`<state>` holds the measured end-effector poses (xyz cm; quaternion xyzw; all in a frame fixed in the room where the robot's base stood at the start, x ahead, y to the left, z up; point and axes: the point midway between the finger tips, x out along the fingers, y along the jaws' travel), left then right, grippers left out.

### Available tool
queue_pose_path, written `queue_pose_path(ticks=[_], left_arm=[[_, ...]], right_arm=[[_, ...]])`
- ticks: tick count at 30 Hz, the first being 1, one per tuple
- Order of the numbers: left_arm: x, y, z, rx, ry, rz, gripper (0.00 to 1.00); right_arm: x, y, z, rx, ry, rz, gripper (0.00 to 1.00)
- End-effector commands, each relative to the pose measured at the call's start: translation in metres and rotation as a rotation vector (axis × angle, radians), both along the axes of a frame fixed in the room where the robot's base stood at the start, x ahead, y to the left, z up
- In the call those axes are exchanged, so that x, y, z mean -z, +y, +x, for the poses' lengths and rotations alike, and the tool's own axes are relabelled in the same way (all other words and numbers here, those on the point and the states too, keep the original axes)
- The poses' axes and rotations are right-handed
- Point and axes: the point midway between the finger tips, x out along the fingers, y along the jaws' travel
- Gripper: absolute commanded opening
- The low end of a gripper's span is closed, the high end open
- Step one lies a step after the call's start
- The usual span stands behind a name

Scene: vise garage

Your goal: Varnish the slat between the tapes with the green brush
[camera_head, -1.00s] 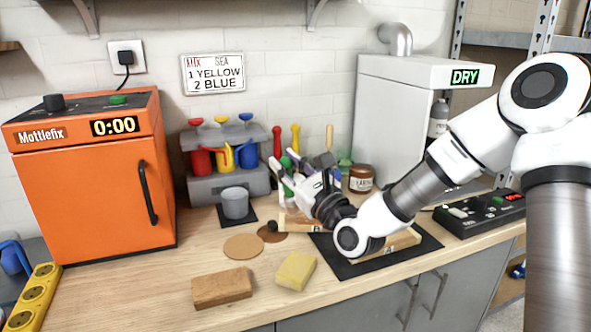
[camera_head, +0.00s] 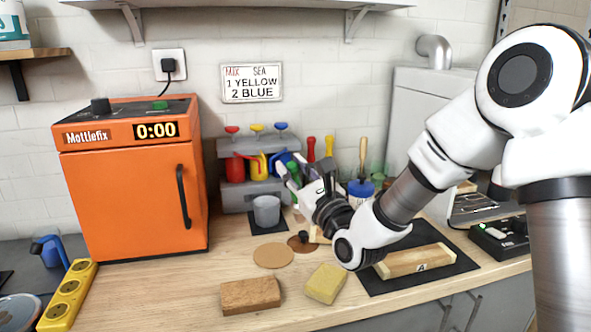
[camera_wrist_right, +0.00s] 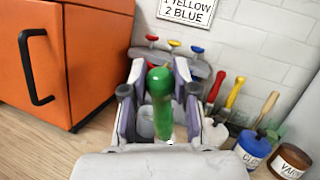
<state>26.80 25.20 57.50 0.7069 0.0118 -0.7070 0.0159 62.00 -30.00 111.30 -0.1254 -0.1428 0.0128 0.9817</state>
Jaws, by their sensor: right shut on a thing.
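My right gripper (camera_head: 303,178) is shut on the green brush, whose green handle stands between its fingers in the right wrist view (camera_wrist_right: 160,92). The brush's bristles are hidden. The gripper is raised above the counter, right of a grey cup. A pale wooden slat (camera_head: 415,260) marked A lies on a black mat (camera_head: 455,262) at the right, partly behind my arm. Part of another wooden piece shows under the gripper. A brown jar labelled VARN (camera_wrist_right: 291,162) stands at the right in the wrist view. My left gripper is out of view.
The grey cup (camera_head: 266,211) stands on a small dark mat. A blue-lidded jar (camera_wrist_right: 251,150) is beside the brown jar. A brown block (camera_head: 250,295) and yellow sponge (camera_head: 325,283) lie in front. The orange oven (camera_head: 135,185) is at left. Red-handled and wooden-handled tools stand behind.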

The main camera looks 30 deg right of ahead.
Motion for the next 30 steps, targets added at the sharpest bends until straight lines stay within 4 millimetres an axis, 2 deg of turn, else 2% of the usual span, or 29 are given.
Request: queue_pose_path(ticks=[15,25,30], left_arm=[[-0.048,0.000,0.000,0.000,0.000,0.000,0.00],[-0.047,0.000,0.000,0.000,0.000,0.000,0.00],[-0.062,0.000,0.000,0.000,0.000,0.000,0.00]], right_arm=[[-0.058,-0.014,-0.007,0.000,0.000,0.002,0.00],[-0.058,-0.015,-0.008,-0.001,0.000,0.000,0.00],[-0.075,-0.018,-0.009,0.000,-0.001,0.000,0.00]])
